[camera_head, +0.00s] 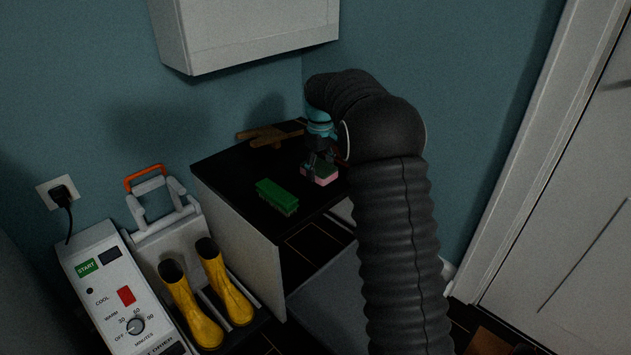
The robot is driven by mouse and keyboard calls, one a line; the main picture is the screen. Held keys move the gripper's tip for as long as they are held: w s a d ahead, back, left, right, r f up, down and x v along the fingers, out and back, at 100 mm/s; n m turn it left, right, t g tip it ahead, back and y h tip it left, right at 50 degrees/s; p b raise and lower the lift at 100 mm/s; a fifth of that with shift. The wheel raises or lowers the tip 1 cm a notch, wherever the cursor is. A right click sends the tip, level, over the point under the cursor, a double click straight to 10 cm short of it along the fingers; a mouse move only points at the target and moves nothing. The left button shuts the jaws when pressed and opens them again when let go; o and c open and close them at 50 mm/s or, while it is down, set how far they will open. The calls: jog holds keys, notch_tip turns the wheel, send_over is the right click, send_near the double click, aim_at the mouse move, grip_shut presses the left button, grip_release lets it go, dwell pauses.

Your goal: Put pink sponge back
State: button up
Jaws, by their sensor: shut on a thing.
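The pink sponge (325,181) is at the right part of the black countertop (232,168), directly under my gripper. Its top looks dark or greenish and its lower side is pink. My gripper (321,166) points down and is shut on the sponge. I cannot tell whether the sponge touches the counter or is held just above it. My dark arm hides the counter's right end and what lies behind it.
A green brush (277,195) lies at the counter's front edge. A brown wooden thing (269,136) lies at the back. Yellow boots (226,283) and a white dryer unit (118,290) stand at left. A white wall cabinet (247,33) hangs above.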

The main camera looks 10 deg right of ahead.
aim_at(315, 188)
jog(key=shift+w+a+f, duration=0.55)
jog(key=shift+w+f, duration=0.1)
jog(key=shift+f+b, duration=0.35)
jog(key=shift+f, duration=1.55)
jog(key=shift+f, duration=0.1)
jog(key=o, duration=1)
